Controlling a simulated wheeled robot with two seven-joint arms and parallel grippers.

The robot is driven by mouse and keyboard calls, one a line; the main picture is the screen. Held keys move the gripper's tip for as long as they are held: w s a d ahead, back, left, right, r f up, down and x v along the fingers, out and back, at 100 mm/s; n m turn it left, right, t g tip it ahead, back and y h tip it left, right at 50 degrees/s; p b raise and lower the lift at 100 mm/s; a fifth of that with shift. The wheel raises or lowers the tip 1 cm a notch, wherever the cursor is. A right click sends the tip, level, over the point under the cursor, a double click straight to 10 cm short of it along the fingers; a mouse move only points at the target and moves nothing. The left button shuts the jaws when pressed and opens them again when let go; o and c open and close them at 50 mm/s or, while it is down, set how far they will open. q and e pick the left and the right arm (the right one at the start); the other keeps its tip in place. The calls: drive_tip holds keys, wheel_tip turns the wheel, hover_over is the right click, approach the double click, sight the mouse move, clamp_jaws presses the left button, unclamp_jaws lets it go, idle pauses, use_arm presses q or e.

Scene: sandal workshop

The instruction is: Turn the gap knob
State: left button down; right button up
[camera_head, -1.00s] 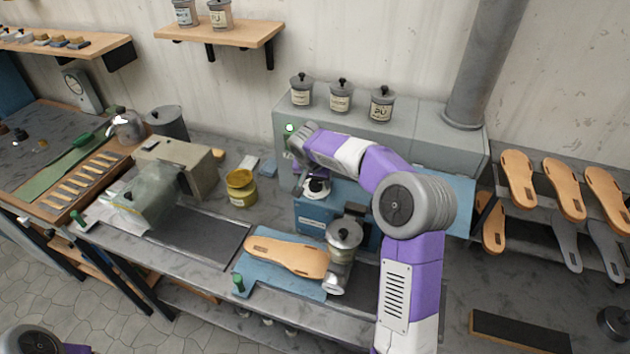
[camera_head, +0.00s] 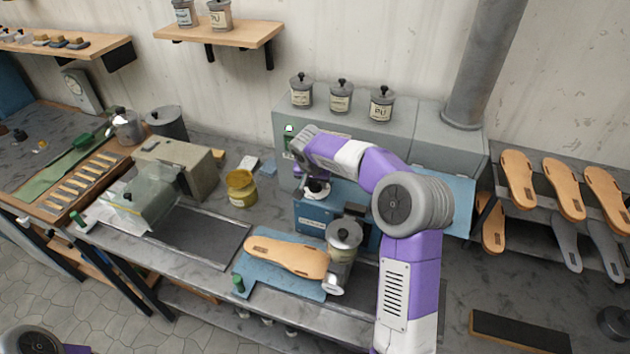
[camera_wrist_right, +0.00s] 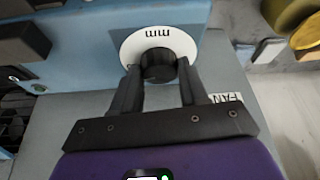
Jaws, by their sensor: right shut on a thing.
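The gap knob (camera_wrist_right: 158,65) is a round black knob on a white dial marked "mm", seen in the right wrist view. The dial is on the face of a blue machine (camera_head: 310,214). My right gripper (camera_wrist_right: 160,75) is shut on the knob, with one black finger on each side of it. In the head view the white dial (camera_head: 316,190) shows just below my right wrist, and the fingertips are hard to make out there. My left gripper is not in view; only a bit of my arm shows at the lower left corner.
A tan sole (camera_head: 285,256) lies on a blue board (camera_head: 262,277) in front of the machine. A metal pot (camera_head: 344,234) stands close to my right arm. A yellow jar (camera_head: 241,188) stands left of the machine. A grey cabinet (camera_head: 425,135) is behind.

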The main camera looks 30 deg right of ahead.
drive_tip(key=shift+n, duration=0.3)
drive_tip(key=shift+d+r+n+t+y, duration=0.1)
drive_tip(key=shift+n+t+y, duration=0.2)
drive_tip(key=shift+n, duration=0.7)
drive_tip(key=shift+n+y+p, duration=0.4)
drive_tip(key=shift+n+p, duration=0.25)
drive_tip(key=shift+n, duration=0.25)
drive_tip(key=n+p, duration=0.1)
drive_tip(key=n, duration=0.1)
drive_tip(key=n+y+p, duration=0.1)
drive_tip(key=n+p, duration=0.1)
drive_tip(key=n+y+p, duration=0.1)
drive_tip(key=n, duration=0.1)
drive_tip(key=shift+d+r, duration=0.1)
drive_tip(key=shift+d, duration=0.15)
drive_tip(key=n+y+p, duration=0.1)
drive_tip(key=n+p, duration=0.1)
drive_tip(key=n, duration=0.2)
drive_tip(key=shift+d+y, duration=0.1)
drive_tip(key=shift+y, duration=0.3)
drive_tip(key=shift+n+g+y+p, duration=0.4)
drive_tip(key=shift+n+y, duration=0.1)
drive_tip(key=shift+n, duration=1)
drive_tip(key=o, duration=1)
